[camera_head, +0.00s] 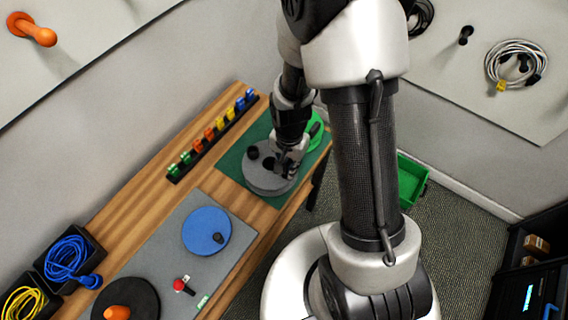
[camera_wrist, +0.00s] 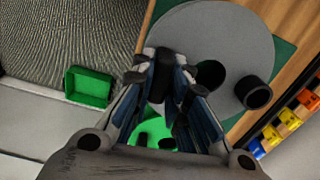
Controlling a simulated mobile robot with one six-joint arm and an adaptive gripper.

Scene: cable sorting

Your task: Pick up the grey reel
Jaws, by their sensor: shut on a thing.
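The grey reel (camera_head: 261,181) is a flat disc with a dark knob, over the dark green mat (camera_head: 232,161) on the wooden bench. In the wrist view the reel (camera_wrist: 222,38) fills the upper middle, with a dark round hole and a black knob on its face. My gripper (camera_head: 284,167) is at the reel's right side in the head view. The exact contact is hidden by the fingers. I cannot tell whether the reel is clear of the mat.
A bright green reel (camera_head: 316,127) lies just behind my gripper. A blue reel (camera_head: 207,231) lies on a grey mat (camera_head: 166,244). A rack of coloured clips (camera_head: 209,134) runs along the back. A green bin (camera_head: 412,181) stands on the floor at right.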

